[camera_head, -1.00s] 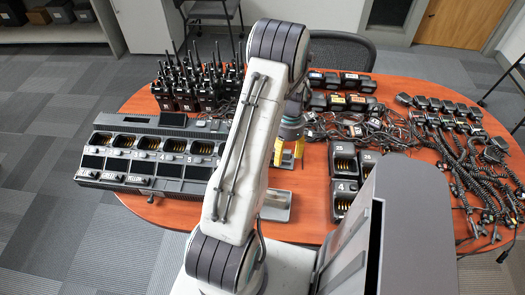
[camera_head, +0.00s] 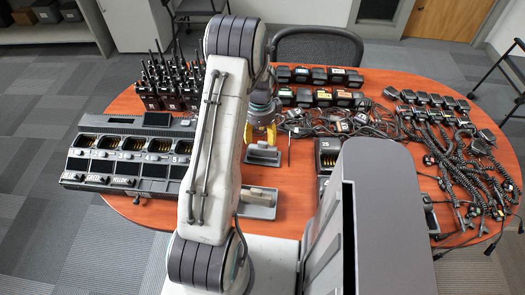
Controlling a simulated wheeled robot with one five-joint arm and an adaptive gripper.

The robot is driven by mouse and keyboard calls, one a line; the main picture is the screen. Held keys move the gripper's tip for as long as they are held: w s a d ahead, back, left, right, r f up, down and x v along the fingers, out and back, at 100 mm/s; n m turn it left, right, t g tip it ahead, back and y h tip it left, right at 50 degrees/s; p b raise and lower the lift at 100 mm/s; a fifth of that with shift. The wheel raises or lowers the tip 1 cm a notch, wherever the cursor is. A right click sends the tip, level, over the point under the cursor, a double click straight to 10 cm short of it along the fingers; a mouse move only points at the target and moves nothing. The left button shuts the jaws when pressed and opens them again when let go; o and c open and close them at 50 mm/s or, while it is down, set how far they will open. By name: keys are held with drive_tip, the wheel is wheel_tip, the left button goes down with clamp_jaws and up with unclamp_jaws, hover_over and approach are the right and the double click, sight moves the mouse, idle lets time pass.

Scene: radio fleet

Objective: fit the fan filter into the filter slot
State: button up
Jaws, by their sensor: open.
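My gripper (camera_head: 261,140) has yellow fingers, which stand apart with nothing seen between them. It points down over the far end of a small grey tray-like fixture (camera_head: 263,157) at the table's middle. A second grey fixture (camera_head: 259,211) lies nearer to me, with a pale block (camera_head: 262,194) on it, partly behind my arm. I cannot tell which of these is the fan filter or the filter slot. The gap between fingertips and the far fixture is too small to judge.
A multi-bay radio charger (camera_head: 130,165) stands left, with several upright radios (camera_head: 172,92) behind it. Battery packs (camera_head: 318,97), tangled cables (camera_head: 335,122) and coiled-cord microphones (camera_head: 450,150) cover the right side. A charger cup (camera_head: 327,150) stands right of the fixtures. Bare tabletop (camera_head: 290,185) lies between.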

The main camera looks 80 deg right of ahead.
sight(263, 144)
drive_tip(key=shift+m, duration=0.4)
drive_tip(key=shift+s+d+f+p, duration=0.15)
drive_tip(key=shift+f+p, duration=0.45)
drive_tip(key=shift+f, duration=1.25)
drive_tip(key=shift+s+d+f+p, duration=0.15)
drive_tip(key=shift+f+p, duration=0.45)
drive_tip(key=shift+f, duration=1.25)
clamp_jaws()
